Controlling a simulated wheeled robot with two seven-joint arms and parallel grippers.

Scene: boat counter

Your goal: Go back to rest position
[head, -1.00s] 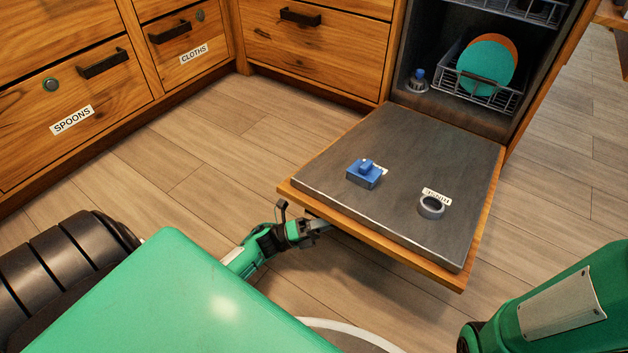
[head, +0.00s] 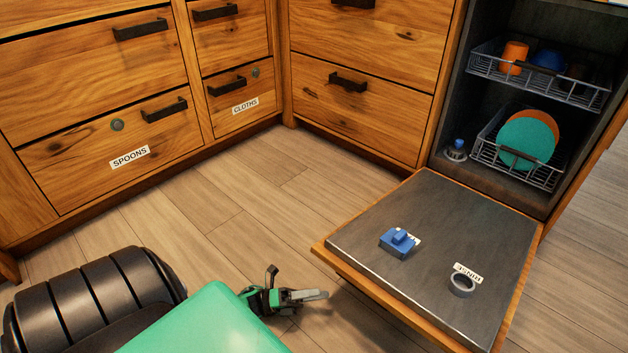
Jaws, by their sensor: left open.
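My left gripper (head: 302,297) shows at the bottom centre of the head view, its arm coming in from the lower left. It is open and empty, over the floor just left of the lowered dishwasher door (head: 455,215). It looks apart from the door's edge. My right gripper is not in view.
On the door lie a blue block-shaped piece (head: 398,242) and a grey ring (head: 462,285) by a RINSE label. The dishwasher holds an upper rack (head: 540,80) with cups and a lower rack (head: 545,178) with plates. Wooden drawers (head: 110,150) line the back left. The floor (head: 220,215) between is clear.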

